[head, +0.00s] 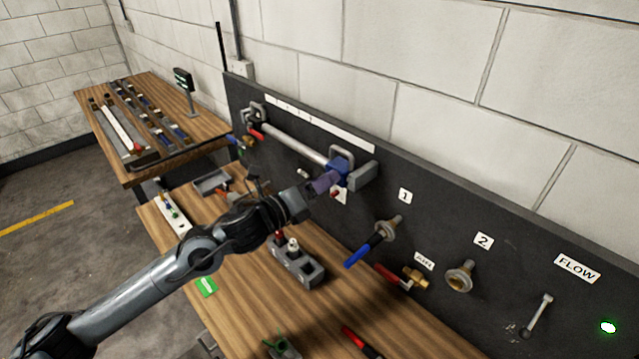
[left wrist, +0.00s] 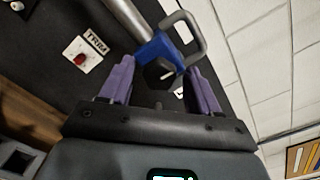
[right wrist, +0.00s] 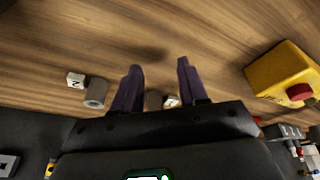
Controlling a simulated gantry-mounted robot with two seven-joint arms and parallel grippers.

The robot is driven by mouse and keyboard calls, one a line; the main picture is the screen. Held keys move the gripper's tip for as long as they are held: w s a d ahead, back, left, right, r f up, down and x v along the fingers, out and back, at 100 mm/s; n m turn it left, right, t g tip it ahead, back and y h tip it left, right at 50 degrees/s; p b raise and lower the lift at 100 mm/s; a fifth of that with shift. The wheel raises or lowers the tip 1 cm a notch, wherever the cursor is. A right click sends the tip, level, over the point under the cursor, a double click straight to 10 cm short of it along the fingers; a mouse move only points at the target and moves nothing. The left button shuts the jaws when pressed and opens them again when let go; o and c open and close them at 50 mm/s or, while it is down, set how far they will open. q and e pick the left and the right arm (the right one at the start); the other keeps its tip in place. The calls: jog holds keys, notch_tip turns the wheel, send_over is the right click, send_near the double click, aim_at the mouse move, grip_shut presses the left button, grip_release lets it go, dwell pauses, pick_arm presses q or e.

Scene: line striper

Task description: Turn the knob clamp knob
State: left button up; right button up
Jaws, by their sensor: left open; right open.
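The knob clamp is a blue block (head: 338,169) on a silver bar along the dark wall panel. In the left wrist view its blue body (left wrist: 179,50) carries a black faceted knob (left wrist: 160,72) facing the gripper. My left gripper (head: 325,183) is at the clamp with its purple fingers open. In the left wrist view the open fingers (left wrist: 159,74) stand on either side of the knob, with a gap on both sides. The knob is hidden in the head view. My right gripper (right wrist: 160,67) is open above a wooden surface and is out of the head view.
A TRIM label with a red button (left wrist: 84,55) is beside the clamp. A blue-handled valve (head: 370,244) and a red-handled valve (head: 402,280) stick out from the panel. A grey block with plugs (head: 298,268) stands below. A yellow box with a red button (right wrist: 288,80) is near my right gripper.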

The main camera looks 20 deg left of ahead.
jog(key=shift+a+f+b, duration=0.15)
jog(key=shift+f+b, duration=0.65)
jog(key=shift+f, duration=0.1)
pick_arm(q)
jog(key=v, duration=1)
jog(key=shift+s+a, duration=0.2)
jog(key=shift+s, duration=0.15)
jog(key=shift+r, duration=0.1)
